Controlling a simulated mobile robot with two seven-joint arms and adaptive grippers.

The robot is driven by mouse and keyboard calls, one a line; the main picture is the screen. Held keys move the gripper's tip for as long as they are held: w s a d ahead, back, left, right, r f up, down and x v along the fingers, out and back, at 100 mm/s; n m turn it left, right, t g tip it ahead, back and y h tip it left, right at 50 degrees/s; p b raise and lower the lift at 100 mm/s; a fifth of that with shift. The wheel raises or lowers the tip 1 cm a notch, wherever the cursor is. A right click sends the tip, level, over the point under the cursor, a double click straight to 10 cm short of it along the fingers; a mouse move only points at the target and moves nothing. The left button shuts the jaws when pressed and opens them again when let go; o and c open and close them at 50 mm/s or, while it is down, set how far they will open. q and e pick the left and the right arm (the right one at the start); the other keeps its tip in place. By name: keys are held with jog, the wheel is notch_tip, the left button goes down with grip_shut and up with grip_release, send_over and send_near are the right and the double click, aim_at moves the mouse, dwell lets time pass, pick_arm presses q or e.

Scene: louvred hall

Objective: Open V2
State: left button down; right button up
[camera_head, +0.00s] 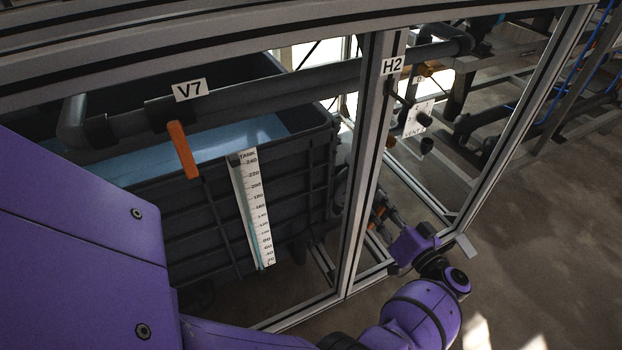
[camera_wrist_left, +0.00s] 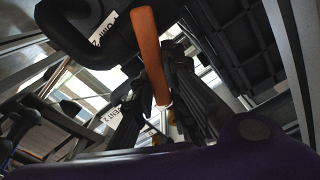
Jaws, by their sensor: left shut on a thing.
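My left gripper (camera_head: 380,216) is low behind the frame post, beside the dark tank, at the end of my purple arm. In the left wrist view, an orange lever handle (camera_wrist_left: 148,45) on a dark pipe runs down between the dark fingers of my left gripper (camera_wrist_left: 160,88), which are shut on it. A white label (camera_wrist_left: 103,28) is by that pipe, tilted and partly hidden; I cannot read it surely as V2. In the head view only small orange bits show at the gripper. My right gripper is not in view.
The dark tank (camera_head: 215,225) holds bluish liquid and carries a white level scale (camera_head: 251,210). Above it is a pipe with label V7 (camera_head: 190,90) and an orange handle (camera_head: 183,150). Open floor (camera_head: 540,230) lies right.

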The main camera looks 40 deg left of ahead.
pick_arm(q)
jog(key=shift+w+d+f+m, duration=0.2)
jog(key=shift+w+m, duration=0.2)
jog(key=shift+m, duration=0.4)
jog(key=c, duration=1.7)
grip_release()
jog(key=v, duration=1.2)
jog(key=shift+r, duration=0.15)
